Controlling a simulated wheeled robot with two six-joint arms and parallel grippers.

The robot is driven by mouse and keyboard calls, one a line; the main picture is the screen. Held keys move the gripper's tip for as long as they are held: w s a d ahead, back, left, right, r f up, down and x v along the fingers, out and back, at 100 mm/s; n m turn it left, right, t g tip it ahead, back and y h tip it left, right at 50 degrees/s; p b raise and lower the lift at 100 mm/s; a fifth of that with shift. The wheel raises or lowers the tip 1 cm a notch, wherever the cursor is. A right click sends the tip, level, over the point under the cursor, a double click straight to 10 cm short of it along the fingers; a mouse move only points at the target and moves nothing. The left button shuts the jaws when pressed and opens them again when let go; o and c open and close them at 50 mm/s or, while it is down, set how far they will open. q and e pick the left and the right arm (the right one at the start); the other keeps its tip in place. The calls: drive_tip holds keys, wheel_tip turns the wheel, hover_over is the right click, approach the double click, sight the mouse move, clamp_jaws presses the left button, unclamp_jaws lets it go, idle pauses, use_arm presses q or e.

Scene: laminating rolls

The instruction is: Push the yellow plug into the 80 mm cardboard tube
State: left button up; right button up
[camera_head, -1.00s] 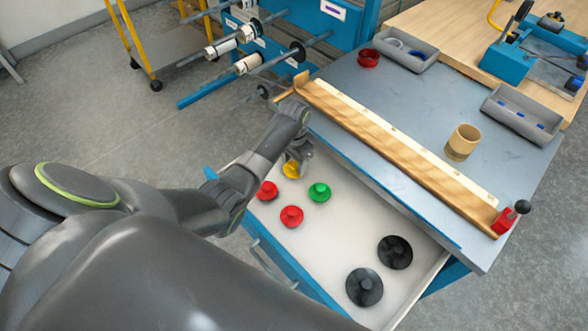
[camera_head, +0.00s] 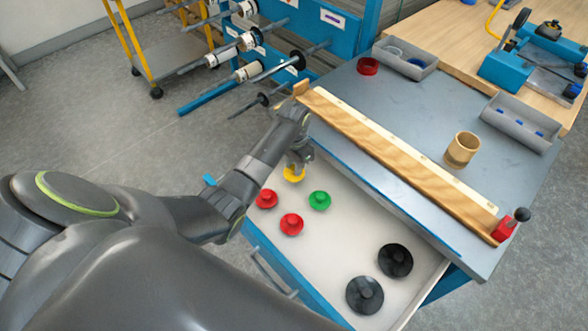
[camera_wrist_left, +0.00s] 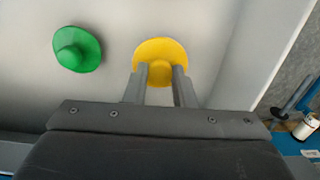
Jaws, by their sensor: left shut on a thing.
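The yellow plug (camera_head: 293,174) is at the far left end of the open white drawer (camera_head: 345,255), a wide flange with a knob. In the left wrist view the yellow plug (camera_wrist_left: 160,52) shows between the two fingers of my left gripper (camera_wrist_left: 160,80). My left gripper (camera_head: 297,164) is shut on its knob. I cannot tell whether the plug is clear of the drawer floor. The cardboard tube (camera_head: 463,147), short and tan, stands upright on the grey table top (camera_head: 420,110), with its open end up. My right gripper is not in view.
A green plug (camera_head: 319,200), two red plugs (camera_head: 266,198) and two black plugs (camera_head: 365,295) lie in the drawer. A wooden rail (camera_head: 400,160) runs along the table's front.

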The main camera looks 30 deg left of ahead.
use_arm(q)
wheel_tip(320, 180, up, 8)
drive_tip(key=shift+r+p, duration=0.1)
drive_tip(key=shift+p, duration=0.2)
